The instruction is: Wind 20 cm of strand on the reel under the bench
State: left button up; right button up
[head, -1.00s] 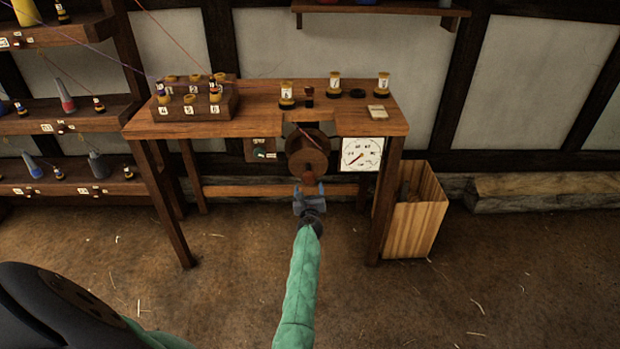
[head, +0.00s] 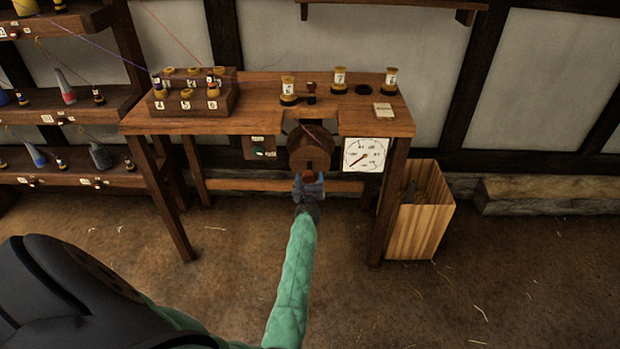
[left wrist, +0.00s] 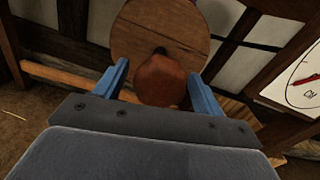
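The wooden reel (head: 304,150) hangs under the front of the bench (head: 240,120), and a thin dark strand lies over its upper part. A red-brown handle knob (head: 312,170) stands out from its face. My left gripper (head: 309,181) is at this knob. In the left wrist view the two blue fingers stand spread on either side of the knob (left wrist: 161,80), with a gap at the left finger; contact on the right is unclear. The round reel face (left wrist: 165,30) is behind it. A white dial (head: 365,155) with a red needle hangs right of the reel. My right gripper is not visible.
A block of numbered spools (head: 195,97) stands on the bench's left, with strands running to it from the left shelves (head: 60,110). Several labelled spools and a small pale block (head: 384,110) stand on the right. A wooden bin (head: 421,225) is beside the right leg.

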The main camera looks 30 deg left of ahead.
pick_arm(q)
jog(key=c, duration=0.8)
